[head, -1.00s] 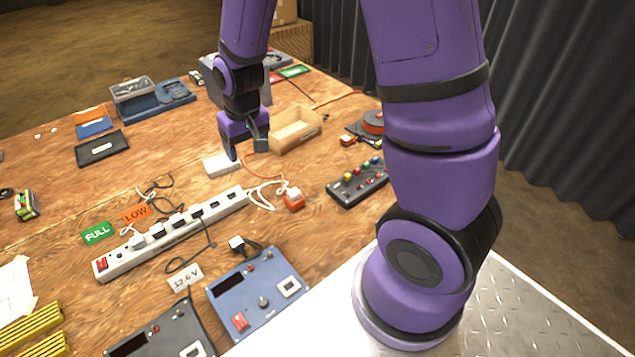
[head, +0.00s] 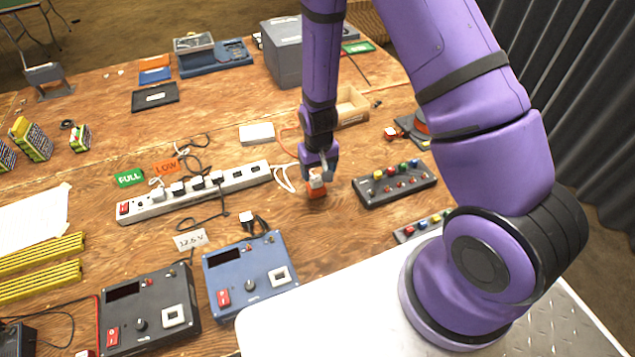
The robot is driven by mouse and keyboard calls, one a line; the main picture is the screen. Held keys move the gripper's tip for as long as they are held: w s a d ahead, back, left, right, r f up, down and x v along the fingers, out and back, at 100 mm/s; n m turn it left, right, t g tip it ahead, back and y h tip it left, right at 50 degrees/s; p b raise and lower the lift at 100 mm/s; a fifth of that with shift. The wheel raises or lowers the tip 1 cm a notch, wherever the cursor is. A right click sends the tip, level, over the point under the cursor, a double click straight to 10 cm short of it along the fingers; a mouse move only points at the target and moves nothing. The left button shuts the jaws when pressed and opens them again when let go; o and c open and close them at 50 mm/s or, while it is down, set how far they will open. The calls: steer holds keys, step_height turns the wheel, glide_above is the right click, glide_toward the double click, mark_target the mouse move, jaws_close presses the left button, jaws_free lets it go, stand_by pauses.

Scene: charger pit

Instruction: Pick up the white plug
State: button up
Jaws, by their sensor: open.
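A white plug (head: 316,179) sits on top of an orange block (head: 317,193) on the wooden table, just right of the power strip. My gripper (head: 319,170) is open and points down over this plug, with its fingers close about the plug's top. I cannot tell whether they touch it. A white cord (head: 284,178) loops between the strip's right end and the orange block. The white power strip (head: 231,178) also has white plugs (head: 157,194) and black-corded plugs along it.
A black button box (head: 395,184) lies close to the right of my gripper. A wooden tray (head: 352,107) and a white box (head: 257,133) lie behind. A blue control panel (head: 250,272) and a dark one (head: 150,308) stand in front.

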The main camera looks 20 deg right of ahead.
mark_target(318, 182)
steer(key=shift+w+f, duration=0.2)
steer(key=shift+f, duration=2.9)
steer(key=c, duration=1)
steer(key=shift+c, duration=0.2)
steer(key=shift+r, duration=0.2)
